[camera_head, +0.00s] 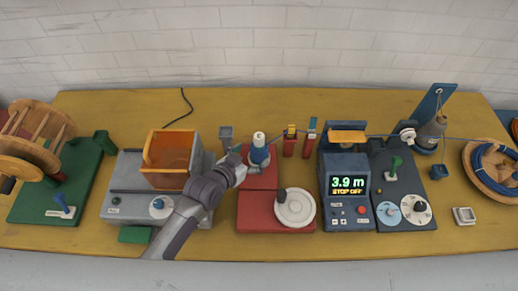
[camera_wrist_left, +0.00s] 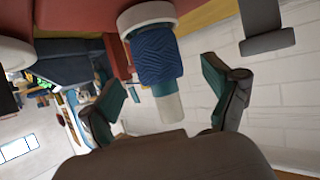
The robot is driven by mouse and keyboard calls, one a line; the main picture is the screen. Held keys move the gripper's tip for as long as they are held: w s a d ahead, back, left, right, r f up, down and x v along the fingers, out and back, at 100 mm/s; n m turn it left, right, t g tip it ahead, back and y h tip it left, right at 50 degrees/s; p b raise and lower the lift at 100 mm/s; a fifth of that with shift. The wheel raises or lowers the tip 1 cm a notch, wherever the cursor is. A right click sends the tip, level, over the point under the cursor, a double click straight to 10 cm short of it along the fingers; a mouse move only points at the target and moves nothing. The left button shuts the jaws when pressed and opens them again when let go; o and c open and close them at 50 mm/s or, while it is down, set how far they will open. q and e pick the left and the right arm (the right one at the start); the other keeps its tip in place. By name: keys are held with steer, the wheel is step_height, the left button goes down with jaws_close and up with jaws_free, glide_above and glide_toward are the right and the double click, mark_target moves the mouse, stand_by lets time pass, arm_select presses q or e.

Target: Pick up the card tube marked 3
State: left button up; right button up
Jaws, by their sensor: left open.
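A card tube wound with blue wool (camera_head: 260,156) stands upright on the red winder (camera_head: 258,177) in the head view. Its pale top (camera_head: 259,138) bears a small dark mark, too small to read. In the left wrist view the blue wool (camera_wrist_left: 156,56) sits against a pale round flange (camera_wrist_left: 146,15), and the bare end of the tube (camera_wrist_left: 170,108) sticks out between my fingers. My left gripper (camera_head: 245,161) is beside the tube. In the left wrist view my left gripper (camera_wrist_left: 163,82) is open, one finger on each side of the tube, with gaps. My right gripper is not in view.
A white handwheel (camera_head: 295,208) is at the front of the winder. Two red posts (camera_head: 290,144) stand to its right, then the meter box (camera_head: 347,186) reading 3.9 m. An orange bin (camera_head: 170,158) stands to the left behind my arm. A blue strand runs towards the right.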

mark_target(256, 152)
arm_select(q)
steer(key=p+x, duration=0.1)
steer(key=x, duration=0.3)
steer(key=shift+w+d+f, duration=0.25)
steer(key=c, duration=1.1)
steer(key=shift+r, duration=0.15)
steer(key=shift+c, duration=0.2)
